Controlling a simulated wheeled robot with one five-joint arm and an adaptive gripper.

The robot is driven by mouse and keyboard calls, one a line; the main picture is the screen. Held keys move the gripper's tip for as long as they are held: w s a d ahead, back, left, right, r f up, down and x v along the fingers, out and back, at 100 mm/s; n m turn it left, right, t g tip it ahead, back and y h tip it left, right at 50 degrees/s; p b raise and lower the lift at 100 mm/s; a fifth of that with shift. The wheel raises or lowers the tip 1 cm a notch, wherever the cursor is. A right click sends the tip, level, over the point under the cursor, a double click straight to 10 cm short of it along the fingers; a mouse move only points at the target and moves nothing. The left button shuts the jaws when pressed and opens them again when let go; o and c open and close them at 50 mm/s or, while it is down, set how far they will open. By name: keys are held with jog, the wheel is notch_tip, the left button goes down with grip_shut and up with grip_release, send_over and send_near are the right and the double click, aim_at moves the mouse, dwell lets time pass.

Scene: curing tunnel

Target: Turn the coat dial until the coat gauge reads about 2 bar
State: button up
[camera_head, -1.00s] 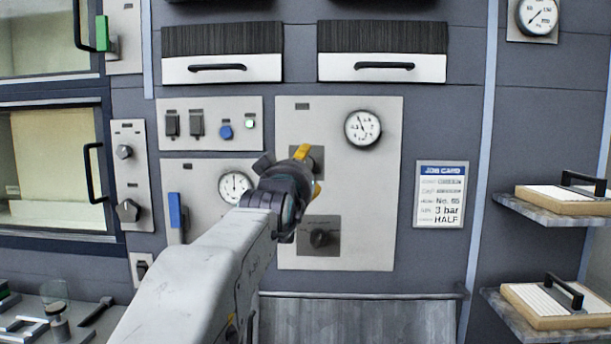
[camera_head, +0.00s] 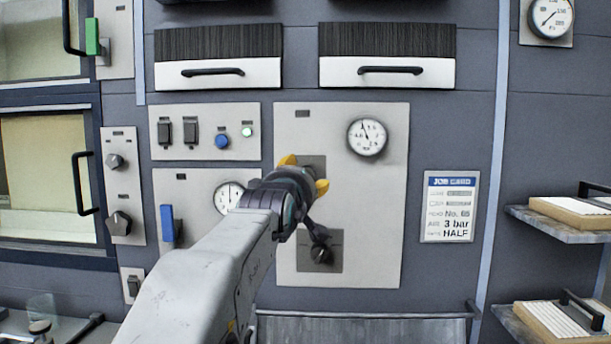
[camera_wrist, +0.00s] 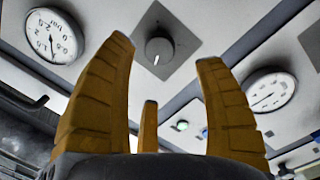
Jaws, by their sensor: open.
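The big panel (camera_head: 385,225) carries a round white gauge (camera_head: 367,137) whose needle points up and slightly left; its numbers are hard to read. My gripper (camera_head: 305,173) is in front of a grey plate on the panel's upper left and hides most of it. In the wrist view a round grey knob (camera_wrist: 159,51) on a dark square plate lies beyond my open, empty yellow fingers (camera_wrist: 170,80). Its white mark points down in that view. A gauge marked bar (camera_wrist: 55,35) shows at left there. A second black knob (camera_head: 320,253) sits lower on the panel. Dial labels are unreadable, so which is the coat dial is unclear.
A second gauge (camera_head: 230,197) is on the left panel, partly behind my arm. A blue lever (camera_head: 167,225), a blue button (camera_head: 222,141) and a green lamp (camera_head: 247,132) are nearby. A job card (camera_head: 449,207) hangs at right. Shelves (camera_head: 560,225) jut out further right.

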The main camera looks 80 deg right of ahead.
jog(key=d+p, duration=0.2)
jog(key=d, duration=0.4)
jog(key=shift+s+d+p, duration=0.15)
jog(key=shift+d+p, duration=0.15)
jog(key=shift+d, duration=0.05)
jog(key=shift+c, duration=0.4)
jog(key=c, duration=1.1)
jog(key=shift+c, duration=0.2)
jog(key=shift+m+b, duration=0.3)
jog(key=shift+b, duration=0.05)
jog(key=shift+r+m+y+b, duration=0.1)
jog(key=shift+m+y+b, duration=0.2)
jog(key=shift+m, duration=2.3)
